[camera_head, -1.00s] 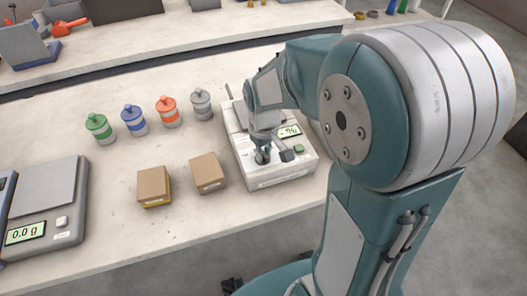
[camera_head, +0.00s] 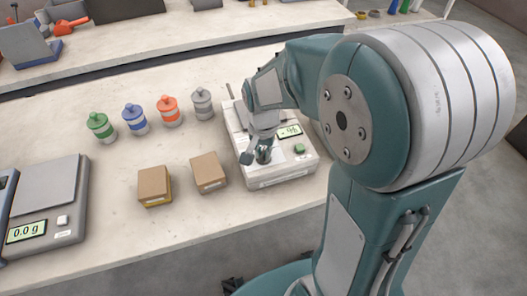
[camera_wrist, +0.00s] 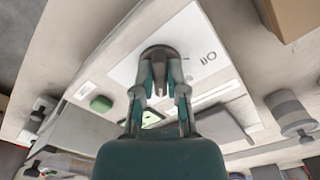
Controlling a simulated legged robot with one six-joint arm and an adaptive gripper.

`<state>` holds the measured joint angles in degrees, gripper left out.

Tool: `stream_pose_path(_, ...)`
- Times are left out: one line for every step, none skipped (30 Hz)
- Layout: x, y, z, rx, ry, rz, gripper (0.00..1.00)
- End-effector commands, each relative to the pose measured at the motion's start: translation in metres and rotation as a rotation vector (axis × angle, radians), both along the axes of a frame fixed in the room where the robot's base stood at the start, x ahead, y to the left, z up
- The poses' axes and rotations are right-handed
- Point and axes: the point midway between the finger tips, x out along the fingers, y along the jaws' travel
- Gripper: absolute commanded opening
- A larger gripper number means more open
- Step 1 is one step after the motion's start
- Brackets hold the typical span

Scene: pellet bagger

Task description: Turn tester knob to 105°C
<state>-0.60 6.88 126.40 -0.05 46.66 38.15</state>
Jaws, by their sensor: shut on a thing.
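The tester (camera_head: 285,176) is a white box on the bench with a small display (camera_head: 290,131) showing "- %" and a green button (camera_head: 299,149). My gripper (camera_head: 263,155) reaches down onto the front of its top panel. In the wrist view my gripper (camera_wrist: 160,84) is shut on the dark round knob (camera_wrist: 158,51). A printed number, apparently 110 and upside down, shows beside the knob on the white panel (camera_wrist: 207,58). The knob's pointer and most of its scale are hidden, so its setting cannot be read. The green button (camera_wrist: 101,103) also shows there.
Two brown boxes (camera_head: 154,184) (camera_head: 208,171) stand left of the tester. Behind them are several lidded jars, including a grey one (camera_head: 202,103) near the tester. A scale (camera_head: 47,205) reading 0.0 g stands far left. The bench front is clear.

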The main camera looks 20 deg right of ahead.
Motion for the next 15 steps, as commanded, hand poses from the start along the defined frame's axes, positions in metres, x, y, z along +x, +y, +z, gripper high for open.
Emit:
stream_pose_path(-0.0013, 0.0010, -0.0014, 0.002, 0.006, -0.040, 0.00)
stream_pose_path(-0.0011, 0.0011, -0.0014, 0.002, 0.006, -0.066, 0.00)
stream_pose_path(-0.0012, 0.0013, -0.0014, 0.001, 0.007, -0.100, 0.00)
stream_pose_path(-0.0011, 0.0014, -0.0014, 0.001, 0.007, -0.123, 0.00)
stream_pose_path(-0.0010, 0.0015, -0.0014, 0.001, 0.007, -0.147, 0.00)
stream_pose_path(-0.0009, 0.0016, -0.0014, 0.001, 0.007, -0.177, 0.00)
stream_pose_path(-0.0009, 0.0017, -0.0014, 0.001, 0.007, -0.199, 0.00)
stream_pose_path(-0.0008, 0.0017, -0.0014, 0.001, 0.007, -0.219, 0.00)
stream_pose_path(-0.0007, 0.0018, -0.0015, 0.001, 0.007, -0.244, 0.00)
stream_pose_path(-0.0007, 0.0019, -0.0015, 0.001, 0.007, -0.263, 0.00)
stream_pose_path(-0.0005, 0.0019, -0.0015, 0.001, 0.007, -0.279, 0.00)
stream_pose_path(-0.0005, 0.0020, -0.0015, 0.001, 0.007, -0.300, 0.00)
stream_pose_path(-0.0004, 0.0021, -0.0015, 0.001, 0.007, -0.314, 0.00)
stream_pose_path(-0.0004, 0.0021, -0.0015, 0.001, 0.007, -0.327, 0.00)
stream_pose_path(-0.0004, 0.0022, -0.0015, 0.001, 0.007, -0.343, 0.00)
